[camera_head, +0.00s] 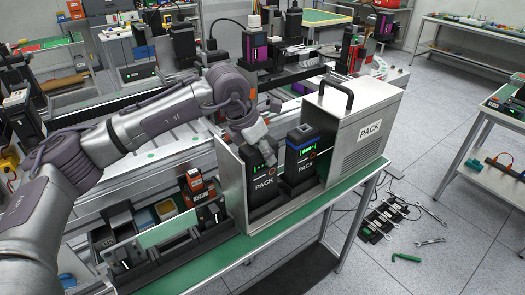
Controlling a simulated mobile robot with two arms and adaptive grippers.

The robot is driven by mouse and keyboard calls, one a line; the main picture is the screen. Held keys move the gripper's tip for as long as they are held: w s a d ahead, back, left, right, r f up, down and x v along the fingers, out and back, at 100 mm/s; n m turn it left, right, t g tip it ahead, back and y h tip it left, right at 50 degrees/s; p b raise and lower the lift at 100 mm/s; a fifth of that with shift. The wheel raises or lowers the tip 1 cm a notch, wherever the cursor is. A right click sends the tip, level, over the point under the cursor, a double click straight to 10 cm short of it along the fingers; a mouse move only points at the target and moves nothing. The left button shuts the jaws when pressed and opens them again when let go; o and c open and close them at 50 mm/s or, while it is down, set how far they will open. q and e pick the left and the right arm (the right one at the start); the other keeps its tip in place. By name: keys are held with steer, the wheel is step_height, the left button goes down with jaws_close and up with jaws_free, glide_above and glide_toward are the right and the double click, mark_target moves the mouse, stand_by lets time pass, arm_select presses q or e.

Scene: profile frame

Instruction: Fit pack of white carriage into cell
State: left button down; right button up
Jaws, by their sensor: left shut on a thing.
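My left gripper (259,136) comes down from above and is shut on the top of a black pack (264,184) marked PACK. This pack stands nearly upright in the left part of an open-fronted silver housing (232,190); I cannot tell if it is fully seated. Its top is partly hidden by the gripper. Another black pack (301,165) with a blue rim and green lights stands beside it on the right, apart from the gripper. I cannot tell which carriage on the rail is the white one. My right gripper is out of view.
The housing's closed grey box (366,128), with a black handle, stands right of the packs. A green-edged bench (262,243) runs along the front. Small bins and an orange device (197,186) lie left of the housing. Tools and a power strip (384,220) lie on the floor.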

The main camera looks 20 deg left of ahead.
arm_select(q)
steer(key=shift+f+b, duration=0.45)
steer(key=shift+f, duration=0.1)
steer(key=shift+r, duration=0.1)
steer(key=c, duration=0.5)
jaws_free()
steer(key=shift+o, duration=0.2)
steer(key=v, duration=1.2)
